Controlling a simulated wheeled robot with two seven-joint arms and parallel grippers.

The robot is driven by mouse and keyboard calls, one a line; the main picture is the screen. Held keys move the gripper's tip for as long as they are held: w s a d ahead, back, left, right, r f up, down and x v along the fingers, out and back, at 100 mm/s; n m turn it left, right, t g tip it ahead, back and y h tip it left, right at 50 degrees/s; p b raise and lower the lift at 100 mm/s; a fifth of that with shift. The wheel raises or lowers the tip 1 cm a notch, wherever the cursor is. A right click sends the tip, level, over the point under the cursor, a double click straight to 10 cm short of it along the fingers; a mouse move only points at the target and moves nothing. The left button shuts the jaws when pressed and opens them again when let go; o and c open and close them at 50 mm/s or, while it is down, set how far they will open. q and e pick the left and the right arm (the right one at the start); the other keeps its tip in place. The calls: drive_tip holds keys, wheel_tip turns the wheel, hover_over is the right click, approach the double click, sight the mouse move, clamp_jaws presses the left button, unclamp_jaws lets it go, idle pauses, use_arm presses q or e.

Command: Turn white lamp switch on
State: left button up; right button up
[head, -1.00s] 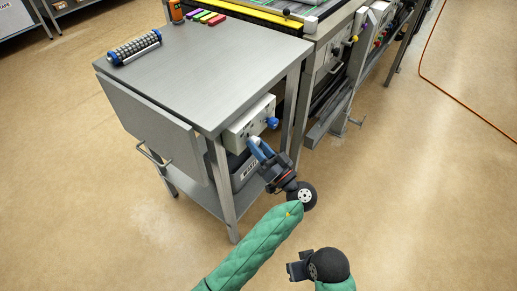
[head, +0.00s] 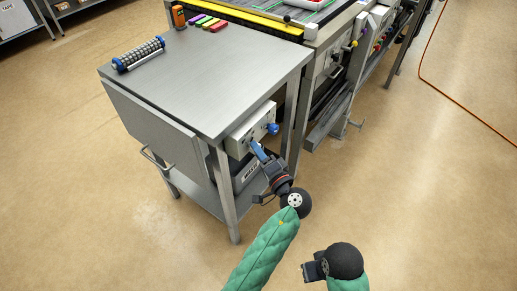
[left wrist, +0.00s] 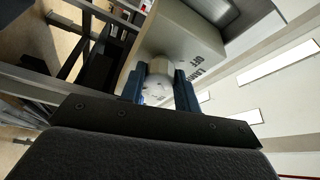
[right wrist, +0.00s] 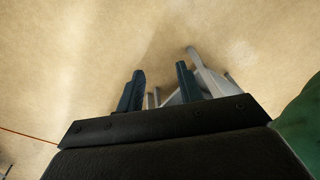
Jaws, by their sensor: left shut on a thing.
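The white lamp switch is a round white knob (left wrist: 158,82) on the front of a pale control box (head: 250,130) under the steel table's edge. My left gripper (left wrist: 160,86) has its blue fingers on both sides of the knob and is shut on it. In the head view the left gripper (head: 257,149) reaches up to the box, and its fingers hide the knob. Printed lettering (left wrist: 204,64) shows on the box beside the knob. My right gripper (right wrist: 158,88) is open and empty, low over the floor.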

use_arm(q)
drive_tip(key=shift+m, duration=0.4)
use_arm(e)
drive_tip(key=shift+w+f, duration=0.35)
drive_tip(key=shift+f, duration=0.55)
drive_tip(key=shift+a, duration=0.1)
use_arm(q)
drive_tip(key=o, duration=1)
drive_tip(key=shift+c, duration=0.2)
